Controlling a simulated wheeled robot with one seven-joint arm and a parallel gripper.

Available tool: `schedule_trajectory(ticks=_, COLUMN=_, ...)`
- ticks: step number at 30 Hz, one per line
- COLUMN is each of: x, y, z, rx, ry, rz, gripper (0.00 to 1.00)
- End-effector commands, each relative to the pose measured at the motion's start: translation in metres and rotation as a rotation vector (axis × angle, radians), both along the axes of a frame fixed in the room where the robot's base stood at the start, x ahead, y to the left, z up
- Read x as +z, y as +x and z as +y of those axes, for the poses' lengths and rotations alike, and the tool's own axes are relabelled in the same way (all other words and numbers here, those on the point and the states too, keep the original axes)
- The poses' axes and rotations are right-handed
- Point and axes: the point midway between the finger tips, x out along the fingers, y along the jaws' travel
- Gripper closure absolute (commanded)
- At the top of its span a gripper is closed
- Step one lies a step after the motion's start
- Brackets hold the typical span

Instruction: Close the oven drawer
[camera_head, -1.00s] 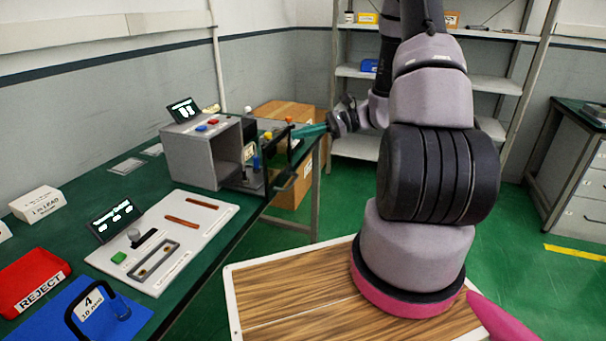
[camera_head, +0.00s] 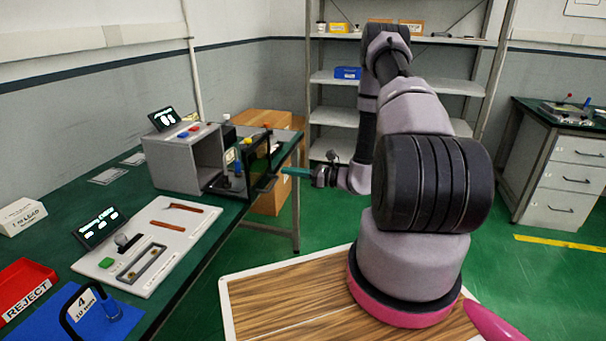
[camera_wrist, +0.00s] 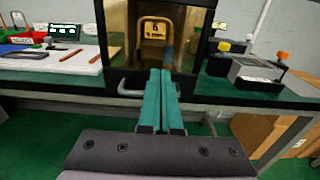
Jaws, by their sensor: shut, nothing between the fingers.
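The oven (camera_head: 183,165) is a grey box on the green bench. Its drawer stands pulled out to the right, with a dark-framed glass front (camera_head: 257,163). In the wrist view the drawer front (camera_wrist: 112,40) faces me, and a tag marked 6 and a blue post show behind the glass. A grey bar handle (camera_wrist: 128,88) runs along its lower part, its middle hidden by my fingers. My gripper (camera_head: 285,170) is shut and empty, with its teal fingers pointing at the drawer front. In the wrist view the fingertips (camera_wrist: 160,71) overlap the front; contact cannot be told.
A white control panel (camera_head: 150,245), a red reject bin (camera_head: 22,285) and a blue mat (camera_head: 75,318) lie nearer on the bench. A cardboard box (camera_head: 268,200) stands behind the bench end.

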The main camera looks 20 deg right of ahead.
Motion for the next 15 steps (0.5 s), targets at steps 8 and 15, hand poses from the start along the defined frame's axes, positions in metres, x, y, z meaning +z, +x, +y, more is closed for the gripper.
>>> schedule_trajectory(ticks=8, x=0.000, y=0.029, z=0.041, rx=0.003, ry=-0.001, rz=-0.002, gripper=1.00)
schedule_trajectory(ticks=15, x=0.000, y=0.038, z=0.052, rx=0.001, ry=0.000, rz=0.000, gripper=1.00)
